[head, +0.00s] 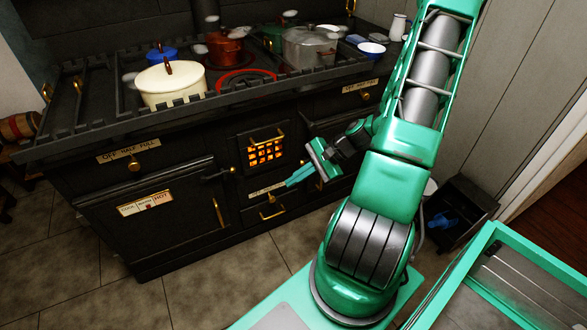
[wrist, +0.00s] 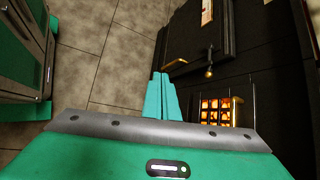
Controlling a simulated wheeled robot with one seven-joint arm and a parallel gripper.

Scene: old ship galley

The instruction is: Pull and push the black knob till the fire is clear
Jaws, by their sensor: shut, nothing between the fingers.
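The fire glows orange behind a barred opening (head: 266,152) in the middle of the black range; it also shows in the wrist view (wrist: 218,110). My gripper (head: 289,184) is in front of the range, just below and right of the fire opening, near a pale label strip (head: 267,190). Its teal fingers (wrist: 160,78) are together with nothing between them. I cannot make out a separate black knob for certain; the fingers and wrist may hide it. A dark latch handle (head: 216,175) sits left of the fire on the oven door's edge.
A drawer with a brass handle (head: 271,212) lies below the label. The oven door (head: 158,208) is at left. Pots, including a cream one (head: 172,84), stand on the range top. A black crate (head: 459,212) is at right. Tiled floor (head: 215,276) in front is clear.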

